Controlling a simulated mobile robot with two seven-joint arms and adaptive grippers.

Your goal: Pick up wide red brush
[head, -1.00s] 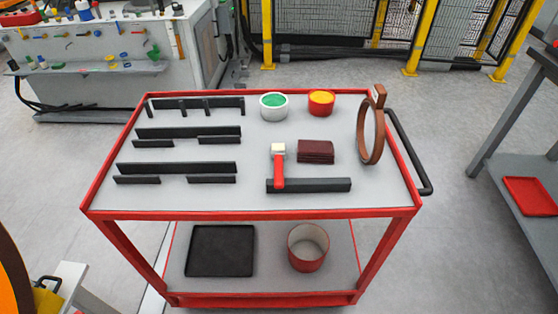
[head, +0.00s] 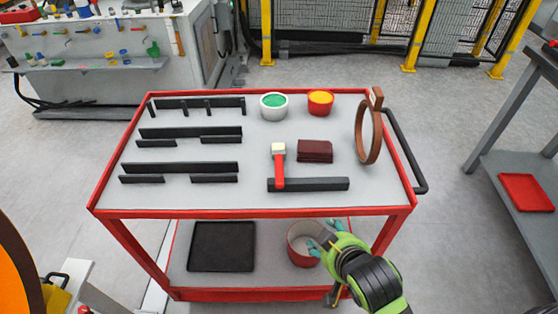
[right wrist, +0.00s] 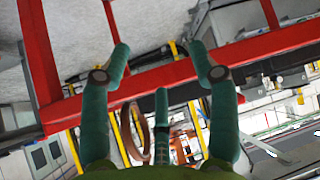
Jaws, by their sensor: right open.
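The wide red brush (head: 279,168) lies on the cart's top, its red handle toward me and resting over a dark grey bar (head: 320,184). Its pale bristle end points away from me. My right gripper (head: 322,235) is in front of the cart's front edge, below the top, and the red-and-white bin on the lower shelf is partly behind it. In the right wrist view its teal fingers (right wrist: 165,50) are spread apart with nothing between them. The brush does not show clearly in the right wrist view. My left gripper is not in view.
The cart's red rim (head: 250,212) runs between my right gripper and the brush. Maroon pads (head: 315,150), a green-filled pot (head: 274,106), a yellow-filled pot (head: 320,102) and an upright brown ring (head: 368,135) stand nearby. Dark bars (head: 190,168) fill the left side.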

